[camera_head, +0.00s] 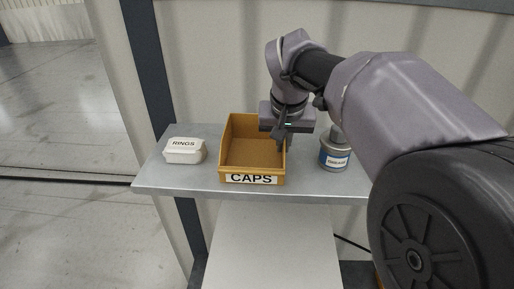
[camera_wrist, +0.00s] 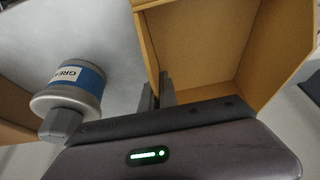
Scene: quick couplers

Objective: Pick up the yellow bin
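The yellow bin (camera_head: 252,168), an open-topped box with a CAPS label on its front, stands on the grey shelf. My gripper (camera_head: 282,143) is over its right wall, pointing down. In the wrist view, the bin (camera_wrist: 205,45) fills the upper right, and its wall runs between the two close-set fingers of my gripper (camera_wrist: 158,92). One finger is outside the wall and one inside, and they look closed on it. The bin looks empty where I see into it. It seems to rest level on the shelf; the fingertips are partly hidden.
A white RINGS box (camera_head: 185,151) stands to the left of the bin on the shelf (camera_head: 208,184). A grey GREASE can with a blue band (camera_head: 334,155) stands close on the right, and it also shows in the wrist view (camera_wrist: 78,88). A wall is behind.

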